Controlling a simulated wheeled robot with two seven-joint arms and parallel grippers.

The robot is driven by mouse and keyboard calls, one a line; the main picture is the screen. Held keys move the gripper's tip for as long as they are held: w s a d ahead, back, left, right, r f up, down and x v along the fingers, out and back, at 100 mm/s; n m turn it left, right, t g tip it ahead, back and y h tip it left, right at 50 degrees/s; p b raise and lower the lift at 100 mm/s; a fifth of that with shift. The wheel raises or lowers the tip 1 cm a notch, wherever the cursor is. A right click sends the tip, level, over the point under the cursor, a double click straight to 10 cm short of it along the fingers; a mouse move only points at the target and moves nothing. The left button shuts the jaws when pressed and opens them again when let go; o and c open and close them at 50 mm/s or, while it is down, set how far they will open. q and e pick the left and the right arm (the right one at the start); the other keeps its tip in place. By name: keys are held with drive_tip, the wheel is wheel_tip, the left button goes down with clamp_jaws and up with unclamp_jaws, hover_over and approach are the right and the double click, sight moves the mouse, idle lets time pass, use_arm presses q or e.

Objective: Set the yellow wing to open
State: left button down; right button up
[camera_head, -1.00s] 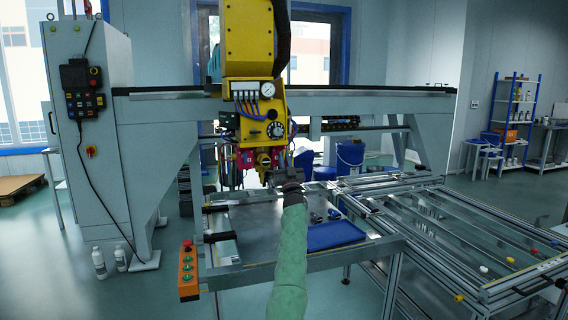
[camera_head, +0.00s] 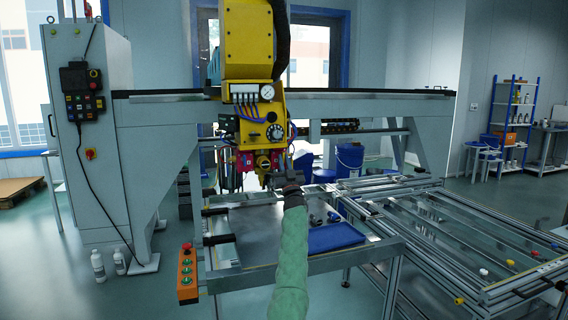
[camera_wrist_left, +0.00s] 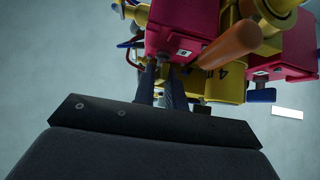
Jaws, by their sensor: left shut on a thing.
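The yellow machine head (camera_head: 262,107) hangs from the gantry, with red blocks (camera_head: 244,162) and small yellow fittings along its underside. My left gripper (camera_head: 284,176) is at the lower right of this head, at the end of the green-sleeved arm. In the left wrist view its two dark fingers (camera_wrist_left: 162,84) are close together, shut on a small part below a red block (camera_wrist_left: 183,30). An orange handle (camera_wrist_left: 230,44) and a yellow body marked 4 (camera_wrist_left: 224,84) are just to the right. I cannot tell which fitting is the yellow wing. My right gripper is not in view.
A worktable under the head holds a blue tray (camera_head: 335,237). A rail frame (camera_head: 450,230) stands to the right. An orange button box (camera_head: 187,274) is at the table's left front corner. The grey cabinet (camera_head: 88,140) stands at left.

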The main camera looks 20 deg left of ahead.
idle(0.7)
use_arm(q)
drive_tip(key=c, duration=1.5)
unclamp_jaws()
drive_tip(key=shift+c, duration=0.2)
drive_tip(key=shift+f, duration=0.1)
drive_tip(key=v, duration=0.7)
drive_tip(key=shift+s+d+f, duration=0.15)
drive_tip(key=shift+s+f, duration=0.05)
drive_tip(key=shift+f, duration=0.05)
